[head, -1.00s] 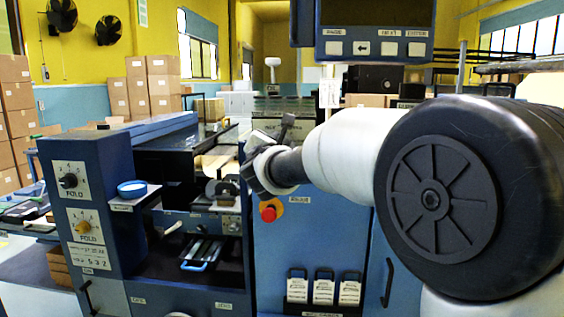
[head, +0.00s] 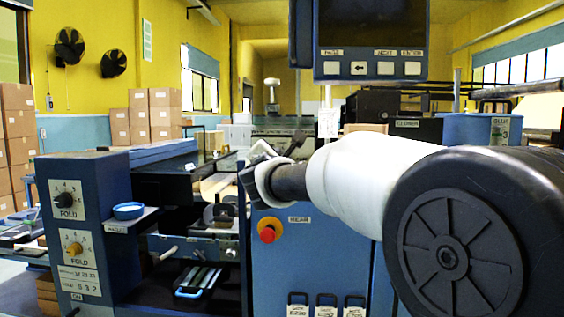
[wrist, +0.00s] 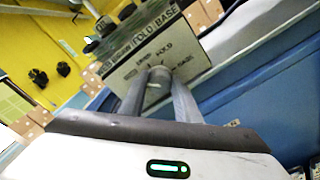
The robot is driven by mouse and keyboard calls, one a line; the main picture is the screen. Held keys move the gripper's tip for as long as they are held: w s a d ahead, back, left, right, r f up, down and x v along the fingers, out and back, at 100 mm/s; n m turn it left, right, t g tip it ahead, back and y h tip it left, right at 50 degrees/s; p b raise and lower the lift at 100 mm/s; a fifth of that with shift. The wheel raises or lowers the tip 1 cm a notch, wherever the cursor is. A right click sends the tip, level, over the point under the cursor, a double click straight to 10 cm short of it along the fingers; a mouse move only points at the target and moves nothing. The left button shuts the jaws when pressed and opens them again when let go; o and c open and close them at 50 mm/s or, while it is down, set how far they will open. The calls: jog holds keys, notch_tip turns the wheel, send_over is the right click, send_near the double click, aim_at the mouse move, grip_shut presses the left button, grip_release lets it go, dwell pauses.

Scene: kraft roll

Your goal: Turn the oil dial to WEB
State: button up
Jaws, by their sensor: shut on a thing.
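In the wrist view my gripper (wrist: 158,80) is shut on a small grey round knob, which I take for the oil dial (wrist: 158,73). The knob stands on a pale label plate (wrist: 195,58) with printed words; "FOLD" and "BASE" can be made out above it. The fingers cover much of the knob and nearby lettering, so I cannot tell which word it points at. In the head view my gripper (head: 256,165) is at the machine's middle, above the red button, and the dial cannot be made out there.
The blue cabinet at left has two fold dials (head: 68,198) (head: 74,247) and a small shelf with a blue-rimmed dish (head: 128,210). A red stop button (head: 267,233) is just below my gripper. A blue console (head: 371,40) hangs above right. Boxes (head: 155,112) are stacked behind.

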jog(key=o, duration=0.8)
jog(key=shift+r, duration=0.3)
jog(key=shift+o, duration=1.1)
jog(key=shift+w+f, duration=0.1)
jog(key=shift+f, duration=0.1)
jog(key=s, duration=1.7)
jog(key=shift+s+a, duration=0.2)
jog(key=shift+a, duration=0.05)
